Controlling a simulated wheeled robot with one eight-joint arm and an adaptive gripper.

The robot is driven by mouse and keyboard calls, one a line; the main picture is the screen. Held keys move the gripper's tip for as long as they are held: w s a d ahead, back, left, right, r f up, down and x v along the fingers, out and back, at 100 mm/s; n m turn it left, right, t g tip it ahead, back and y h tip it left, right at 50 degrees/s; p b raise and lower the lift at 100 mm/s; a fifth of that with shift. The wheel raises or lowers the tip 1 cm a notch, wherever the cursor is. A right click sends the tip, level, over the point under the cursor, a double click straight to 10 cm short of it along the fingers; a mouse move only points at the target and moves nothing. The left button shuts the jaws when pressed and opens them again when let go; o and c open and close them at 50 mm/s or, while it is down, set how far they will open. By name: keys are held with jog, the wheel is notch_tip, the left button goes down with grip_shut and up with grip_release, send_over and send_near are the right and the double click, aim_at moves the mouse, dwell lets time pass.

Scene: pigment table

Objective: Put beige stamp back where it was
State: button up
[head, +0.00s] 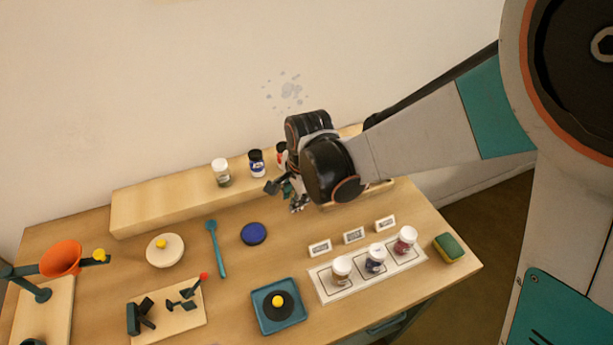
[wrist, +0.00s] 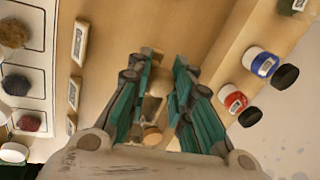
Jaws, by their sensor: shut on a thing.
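In the wrist view the beige stamp (wrist: 154,106) sits between the teal-padded fingers of my gripper (wrist: 165,65). The gripper is shut on it, and the fingers cover part of its sides. In the head view my gripper (head: 291,196) is over the back of the table, in front of the raised shelf. The stamp cannot be made out there. I cannot tell whether the stamp touches the table.
The raised shelf (head: 145,205) bears several jars, including a blue one (head: 256,164). Three label cards (head: 320,248) stand behind a white board (head: 327,291) with three jars. A blue disc (head: 253,234), teal spoon (head: 216,250) and teal tray (head: 263,324) lie in front.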

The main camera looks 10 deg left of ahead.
aim_at(298, 210)
jog(key=shift+f+b, duration=2.2)
jog(key=shift+f, duration=1.85)
jog(key=shift+f, duration=0.15)
jog(key=o, duration=0.8)
jog(key=shift+o, duration=0.2)
jog(key=p+v, duration=0.8)
jog(key=v, duration=0.4)
